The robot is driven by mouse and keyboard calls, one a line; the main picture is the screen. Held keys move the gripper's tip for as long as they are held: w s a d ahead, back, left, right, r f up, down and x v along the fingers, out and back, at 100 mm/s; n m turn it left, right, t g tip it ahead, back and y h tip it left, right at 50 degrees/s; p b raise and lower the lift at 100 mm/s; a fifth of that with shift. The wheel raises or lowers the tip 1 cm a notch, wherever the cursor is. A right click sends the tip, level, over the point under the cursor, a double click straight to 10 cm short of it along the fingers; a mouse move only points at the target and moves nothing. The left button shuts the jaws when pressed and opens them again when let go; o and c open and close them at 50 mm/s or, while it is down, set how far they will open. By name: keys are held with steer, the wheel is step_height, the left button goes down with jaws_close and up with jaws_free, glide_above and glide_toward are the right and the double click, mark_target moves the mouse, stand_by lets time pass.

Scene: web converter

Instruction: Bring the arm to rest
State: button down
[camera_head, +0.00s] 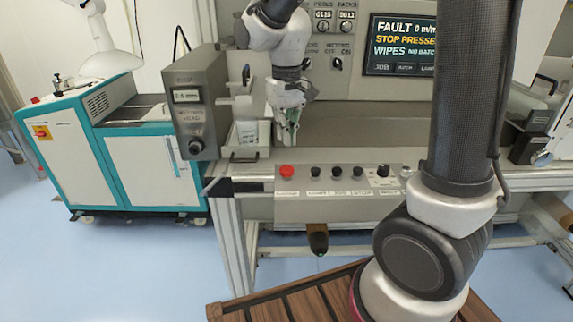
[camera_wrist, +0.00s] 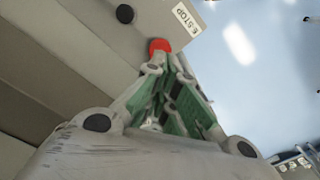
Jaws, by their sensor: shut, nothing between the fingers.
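The red emergency stop button (camera_head: 286,171) is below my gripper in the head view. The red button (camera_wrist: 159,46) and its E-STOP label (camera_wrist: 188,17) also show beyond the fingertips in the wrist view.
A grey metering head box (camera_head: 195,105) stands left of my gripper. A display (camera_head: 405,45) reads FAULT and STOP PRESSED. A teal and white cabinet (camera_head: 150,165) stands at the left, with blue floor (camera_head: 130,265) in front. A grey device (camera_head: 530,135) sits at the right.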

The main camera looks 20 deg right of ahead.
stand_by(0.4)
steer(key=s+d+r+t, duration=0.1)
steer(key=s+d+r, duration=0.2)
steer(key=s+d, duration=0.2)
steer(key=s+d+r+m+t, duration=0.1)
steer(key=s+d+r+t, duration=0.1)
steer(key=s+d, duration=0.3)
steer(key=s+d+r+m+t, duration=0.1)
steer(key=s+d+r, duration=0.2)
steer(key=s, duration=0.6)
steer(key=shift+d+r, duration=0.35)
steer(key=shift+d, duration=0.6)
steer(key=shift+d, duration=0.1)
